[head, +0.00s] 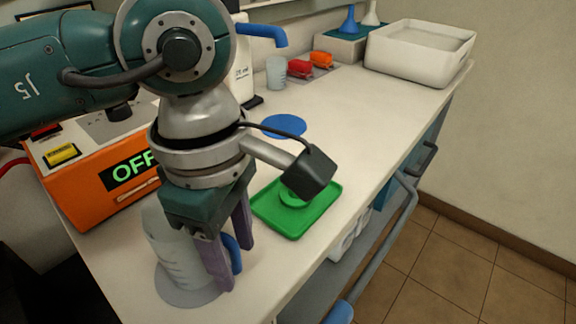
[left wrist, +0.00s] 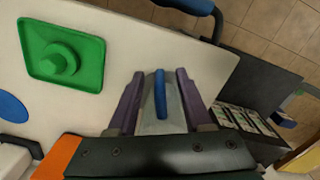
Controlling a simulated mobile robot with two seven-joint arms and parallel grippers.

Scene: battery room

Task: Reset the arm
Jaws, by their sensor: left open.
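My left gripper (head: 228,255) comes down from above with its two purple fingers pointing at the bench. It is open and also shows in the left wrist view (left wrist: 158,90). A clear graduated jug (head: 180,255) stands close beside it. The jug's blue handle (head: 235,254) is between the spread fingers; in the left wrist view the handle (left wrist: 160,95) has gaps on both sides. The jug stands on a grey disc (head: 185,291). The arm hides part of the jug. My right gripper is in neither view.
A green tray (head: 325,208) with a green piece lies right of the gripper. An orange box (head: 85,195) reading OFF stands at left. A blue disc (head: 284,126), a beaker (head: 276,73) and a white basin (head: 418,55) are further back. The bench's right edge has a rail.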

